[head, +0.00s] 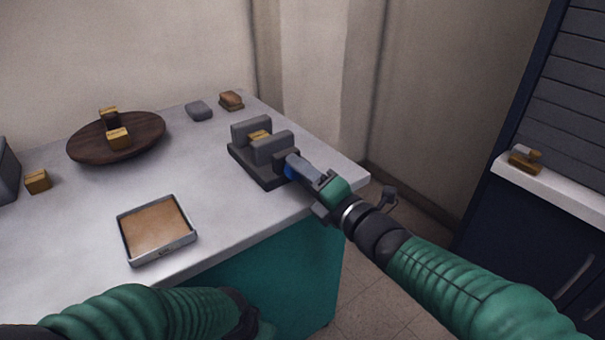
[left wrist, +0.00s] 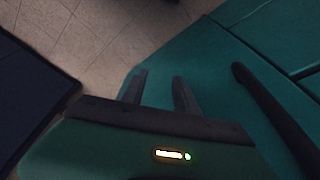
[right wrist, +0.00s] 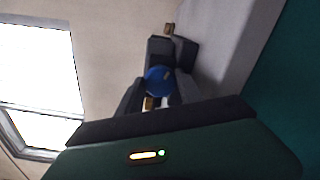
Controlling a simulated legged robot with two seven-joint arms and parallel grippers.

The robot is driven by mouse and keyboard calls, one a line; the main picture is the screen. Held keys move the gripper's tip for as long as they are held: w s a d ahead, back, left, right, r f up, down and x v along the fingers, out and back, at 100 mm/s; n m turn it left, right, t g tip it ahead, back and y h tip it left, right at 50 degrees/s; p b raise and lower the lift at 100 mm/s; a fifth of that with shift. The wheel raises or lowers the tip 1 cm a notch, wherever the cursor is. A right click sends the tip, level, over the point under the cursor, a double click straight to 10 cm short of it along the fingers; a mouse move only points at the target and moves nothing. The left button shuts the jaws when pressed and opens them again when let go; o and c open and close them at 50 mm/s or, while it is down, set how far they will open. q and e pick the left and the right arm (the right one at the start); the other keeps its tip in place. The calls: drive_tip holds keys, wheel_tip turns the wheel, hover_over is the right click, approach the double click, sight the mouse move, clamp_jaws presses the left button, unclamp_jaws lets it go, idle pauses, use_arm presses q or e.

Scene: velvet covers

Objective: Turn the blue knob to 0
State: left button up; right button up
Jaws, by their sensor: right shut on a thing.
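The blue knob (right wrist: 158,80) is on the front of a dark grey toaster-like device (head: 262,155) at the right end of the counter. In the head view only a small blue part of the knob (head: 289,172) shows beside my fingers. My right gripper (head: 297,168) reaches it from the front right and is shut on the knob. In the right wrist view the fingers (right wrist: 153,97) stand at either side of the knob. Its markings are too small to read. My left gripper (left wrist: 159,92) is open and empty, low in front of the teal cabinet.
A square tray (head: 190,238) lies near the counter's front edge. A round wooden board (head: 85,150) with bread-like pieces stands at the back left. A grey block (head: 199,110) and a brown piece (head: 231,100) lie behind the device. The counter's middle is clear.

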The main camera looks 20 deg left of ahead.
drive_tip(key=o, duration=1.1)
drive_tip(key=shift+s+a+f, duration=0.1)
drive_tip(key=shift+s+f, duration=0.05)
drive_tip(key=shift+f, duration=0.25)
drive_tip(key=shift+o, duration=1.4)
drive_tip(key=shift+r, duration=0.1)
drive_tip(key=p+v, duration=0.4)
drive_tip(key=v, duration=1.2)
drive_tip(key=shift+s+d, duration=0.2)
drive_tip(key=shift+d, duration=0.15)
